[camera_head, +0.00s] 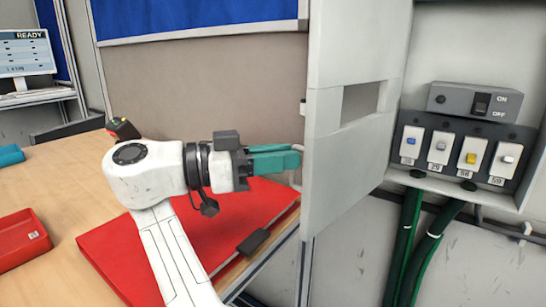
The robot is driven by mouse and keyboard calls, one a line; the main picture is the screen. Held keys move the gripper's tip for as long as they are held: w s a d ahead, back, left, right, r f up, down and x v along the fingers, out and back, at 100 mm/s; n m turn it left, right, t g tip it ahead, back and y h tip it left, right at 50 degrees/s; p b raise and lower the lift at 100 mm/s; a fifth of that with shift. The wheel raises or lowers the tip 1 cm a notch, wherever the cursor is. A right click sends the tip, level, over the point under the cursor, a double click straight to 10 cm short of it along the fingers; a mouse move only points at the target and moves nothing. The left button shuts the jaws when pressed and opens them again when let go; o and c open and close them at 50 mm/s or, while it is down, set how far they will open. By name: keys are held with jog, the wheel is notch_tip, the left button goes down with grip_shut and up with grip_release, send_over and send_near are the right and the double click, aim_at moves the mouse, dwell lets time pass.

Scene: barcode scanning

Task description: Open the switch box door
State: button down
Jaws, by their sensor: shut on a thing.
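The switch box door (334,190) is a pale grey panel with a rectangular cutout. It stands swung out from the box, so the inside of the switch box (416,165) shows to its right. My gripper (294,162) has teal fingers and reaches the left face of the door from the left. It is shut on the door handle (297,178), a small pale loop partly hidden by the fingers. Inside the box are a grey ON/OFF switch unit (474,101) and a row of several breakers (455,152) with blue, grey and yellow parts.
A wooden table (45,185) lies to the left, with a red mat (120,250), a dark scanner-like object (253,242), and a red tray (20,240). A monitor (27,52) stands at the far left. Green cables (405,240) hang below the box.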

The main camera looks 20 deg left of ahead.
jog(key=c, duration=1.2)
grip_release()
jog(key=shift+r+x, duration=0.2)
jog(key=shift+x, duration=1)
jog(key=shift+w+a, duration=0.1)
jog(key=shift+a, duration=0.05)
jog(key=v, duration=1.2)
jog(key=shift+f, duration=0.25)
jog(key=shift+r, duration=0.1)
